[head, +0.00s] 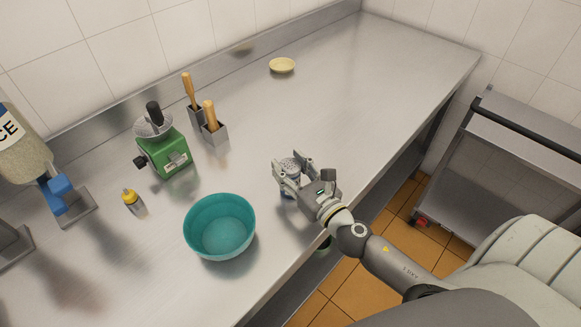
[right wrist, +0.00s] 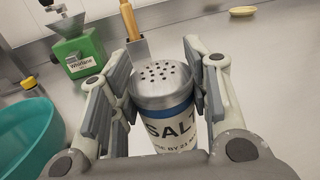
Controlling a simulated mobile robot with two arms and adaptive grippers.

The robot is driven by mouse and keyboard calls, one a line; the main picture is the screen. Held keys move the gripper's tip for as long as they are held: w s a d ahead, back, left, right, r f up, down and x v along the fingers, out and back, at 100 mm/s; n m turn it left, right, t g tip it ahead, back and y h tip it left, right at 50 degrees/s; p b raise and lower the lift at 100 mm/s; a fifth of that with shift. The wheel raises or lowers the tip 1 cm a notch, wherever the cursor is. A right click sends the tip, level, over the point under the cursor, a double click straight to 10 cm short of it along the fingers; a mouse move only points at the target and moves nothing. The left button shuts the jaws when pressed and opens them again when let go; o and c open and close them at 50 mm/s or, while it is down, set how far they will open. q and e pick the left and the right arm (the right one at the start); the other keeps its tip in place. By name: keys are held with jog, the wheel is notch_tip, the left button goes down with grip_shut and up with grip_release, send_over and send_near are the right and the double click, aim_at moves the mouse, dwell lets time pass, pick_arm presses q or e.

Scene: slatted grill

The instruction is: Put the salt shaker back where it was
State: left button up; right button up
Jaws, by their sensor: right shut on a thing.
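The salt shaker (right wrist: 165,112) has a perforated metal top, a blue band and the word SALT. It stands upright between the fingers of my right gripper (right wrist: 160,95), which is shut on it. In the head view the shaker (head: 291,166) shows its metal top between the fingers of my right gripper (head: 293,172), over the steel counter (head: 330,100) near its front edge. I cannot tell whether its base touches the counter. My left gripper is not in view.
A teal bowl (head: 219,227) stands left of my right gripper. Behind are a green grinder (head: 166,153), wooden-handled tools in metal holders (head: 214,133) and a small yellow-capped bottle (head: 134,203). A pale yellow dish (head: 282,65) lies at the back. The counter's right part is clear. A cart (head: 510,150) stands right.

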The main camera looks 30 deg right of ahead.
jog(key=shift+f, duration=0.15)
jog(key=o, duration=1.1)
jog(key=shift+r, duration=0.2)
jog(key=shift+s+f, duration=0.15)
jog(key=shift+s, duration=0.1)
jog(key=s+b, duration=0.1)
jog(key=s, duration=0.2)
jog(key=s+b, duration=0.2)
jog(key=s, duration=0.1)
jog(key=s+d+b, duration=0.1)
jog(key=s+b, duration=0.1)
jog(key=s, duration=0.2)
jog(key=shift+s+d+b, duration=0.15)
jog(key=shift+s+b, duration=0.25)
jog(key=shift+s, duration=0.3)
